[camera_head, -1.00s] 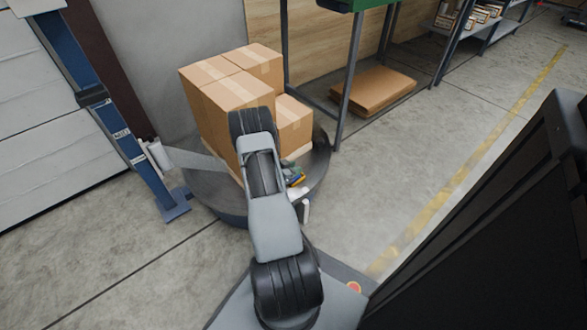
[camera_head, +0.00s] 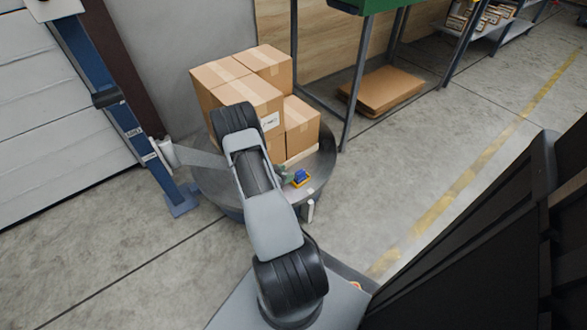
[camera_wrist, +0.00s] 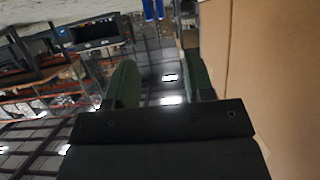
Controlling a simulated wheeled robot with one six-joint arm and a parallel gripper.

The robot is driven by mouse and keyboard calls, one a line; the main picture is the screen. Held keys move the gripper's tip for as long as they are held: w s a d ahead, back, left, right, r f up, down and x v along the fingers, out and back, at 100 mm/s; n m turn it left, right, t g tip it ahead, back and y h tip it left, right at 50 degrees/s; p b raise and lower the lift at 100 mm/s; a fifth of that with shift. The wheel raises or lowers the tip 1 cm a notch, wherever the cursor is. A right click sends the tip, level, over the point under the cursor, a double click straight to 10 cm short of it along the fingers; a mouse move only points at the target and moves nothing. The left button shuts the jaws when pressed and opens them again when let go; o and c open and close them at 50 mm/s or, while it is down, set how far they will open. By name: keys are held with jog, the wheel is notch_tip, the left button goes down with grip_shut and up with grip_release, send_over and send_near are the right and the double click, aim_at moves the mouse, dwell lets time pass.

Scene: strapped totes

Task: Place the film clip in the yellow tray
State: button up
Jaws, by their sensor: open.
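Stacked cardboard boxes (camera_head: 285,72) stand on the platform behind my arm; a cardboard face (camera_wrist: 275,80) fills the wrist view's right side. A blue post (camera_head: 128,125) stands left. A green-topped rack (camera_head: 349,100) stands behind. Floor (camera_head: 385,175) is clear on the right.

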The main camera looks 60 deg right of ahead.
jog(key=shift+p+v, duration=0.45)
jog(key=shift+v, duration=1.55)
jog(key=shift+s, duration=0.1)
